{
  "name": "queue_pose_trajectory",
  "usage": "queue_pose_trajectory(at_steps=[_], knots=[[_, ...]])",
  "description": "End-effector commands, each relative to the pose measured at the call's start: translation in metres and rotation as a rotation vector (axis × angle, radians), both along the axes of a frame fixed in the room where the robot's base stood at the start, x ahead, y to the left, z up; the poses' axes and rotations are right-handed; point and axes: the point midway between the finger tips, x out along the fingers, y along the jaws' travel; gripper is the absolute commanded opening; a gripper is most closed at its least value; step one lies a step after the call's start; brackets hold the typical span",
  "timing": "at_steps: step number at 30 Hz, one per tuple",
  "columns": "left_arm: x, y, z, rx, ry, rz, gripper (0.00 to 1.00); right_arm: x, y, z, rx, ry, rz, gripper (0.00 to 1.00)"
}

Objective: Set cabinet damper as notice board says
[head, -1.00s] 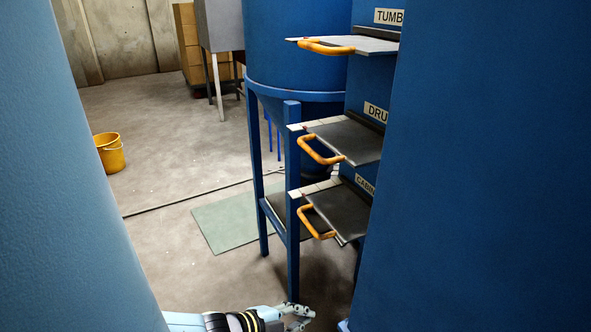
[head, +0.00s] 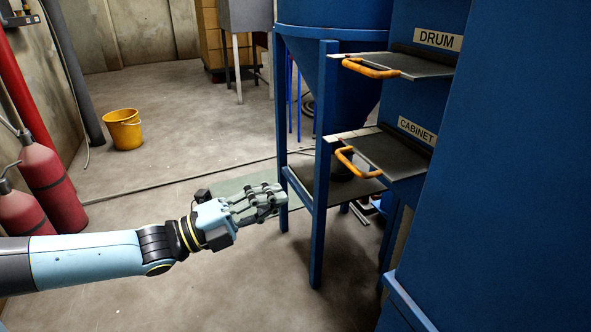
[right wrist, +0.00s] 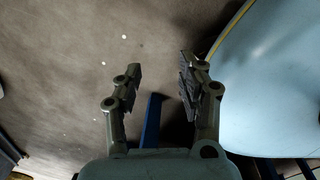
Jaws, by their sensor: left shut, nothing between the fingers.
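The cabinet damper (head: 388,152) is a dark flat plate with an orange handle (head: 354,163). It sticks out from the blue housing below the CABINET label (head: 417,130) in the head view. The similar drum damper (head: 412,65) sits above it, under the DRUM label (head: 438,40). My left gripper (head: 283,192) is shut and empty, to the left of the cabinet damper's handle, lower in the picture and apart from it. My right gripper (right wrist: 160,75) is open and empty in the right wrist view, above the floor. No notice board shows.
A blue leg (head: 322,200) of the hopper stand rises between my left gripper and the cabinet damper. A large blue panel (head: 520,190) fills the right side. Red cylinders (head: 50,190) stand at the left, a yellow bucket (head: 123,130) behind. The floor in front is clear.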

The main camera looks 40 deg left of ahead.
Motion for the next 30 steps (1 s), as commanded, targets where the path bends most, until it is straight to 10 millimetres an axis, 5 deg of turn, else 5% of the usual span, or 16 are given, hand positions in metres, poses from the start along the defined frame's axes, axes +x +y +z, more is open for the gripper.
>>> queue_pose_trajectory(at_steps=[16,30], knots=[[0.097,-0.04,0.02,-0.002,0.0,0.003,0.0,0.017,-0.016,-0.017,-0.02,-0.001,0.009,0.4],[0.117,-0.048,0.025,-0.002,0.002,0.003,0.0,0.012,-0.016,-0.017,-0.019,0.009,0.008,0.4]])
